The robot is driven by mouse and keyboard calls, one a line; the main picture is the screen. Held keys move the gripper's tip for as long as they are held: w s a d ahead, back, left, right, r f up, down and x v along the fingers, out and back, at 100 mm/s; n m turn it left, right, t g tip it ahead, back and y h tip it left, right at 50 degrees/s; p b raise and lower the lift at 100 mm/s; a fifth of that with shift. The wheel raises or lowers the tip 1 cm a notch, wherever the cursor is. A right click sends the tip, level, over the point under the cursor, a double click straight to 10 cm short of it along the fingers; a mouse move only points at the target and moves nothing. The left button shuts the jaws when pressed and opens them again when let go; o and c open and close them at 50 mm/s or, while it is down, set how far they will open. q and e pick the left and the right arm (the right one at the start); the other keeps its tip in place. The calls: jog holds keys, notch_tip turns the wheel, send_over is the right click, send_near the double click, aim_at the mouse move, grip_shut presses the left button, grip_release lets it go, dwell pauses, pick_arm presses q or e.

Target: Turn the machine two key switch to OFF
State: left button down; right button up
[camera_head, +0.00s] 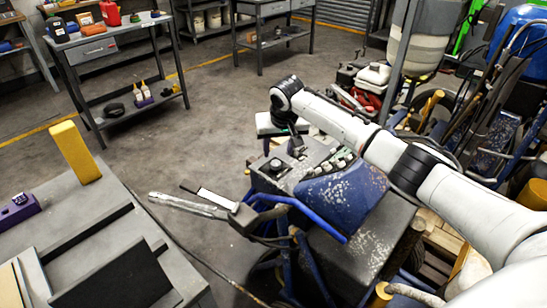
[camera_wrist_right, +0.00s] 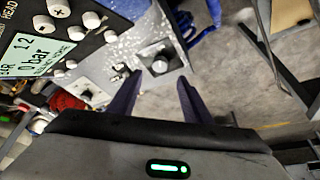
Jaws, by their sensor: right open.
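The blue and grey line striper (camera_head: 345,195) stands below my right arm. Its control panel has a dark square plate with a round knob (camera_head: 277,166) at the left; a knob on a dark plate (camera_wrist_right: 160,66) also shows in the right wrist view, ahead of the fingers. Another knob on a pale plate (camera_wrist_right: 87,93) is left of them. Small dark fittings sit between the two plates; I cannot tell which control is the key switch or its setting. My right gripper (camera_head: 297,146) is over the panel, its two fingers (camera_wrist_right: 157,98) apart and empty. My left gripper is out of view.
The striper's handlebar (camera_head: 190,205) sticks out left. A display with white buttons (camera_wrist_right: 35,48) is beside the knobs. A grey table (camera_head: 110,240) with a yellow block (camera_head: 75,152) stands at the left. Other machines crowd the right; open floor lies behind the panel.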

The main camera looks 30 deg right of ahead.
aim_at(276, 163)
jog(key=b+x, duration=0.1)
jog(key=x, duration=0.5)
jog(key=shift+f, duration=0.4)
jog(key=shift+w+f, duration=0.3)
jog(key=shift+f, duration=0.2)
jog(key=shift+w+d+f, duration=0.1)
jog(key=shift+d+f, duration=0.05)
jog(key=c, duration=1.1)
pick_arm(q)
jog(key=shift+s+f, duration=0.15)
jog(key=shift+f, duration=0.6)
pick_arm(e)
jog(key=shift+o, duration=0.2)
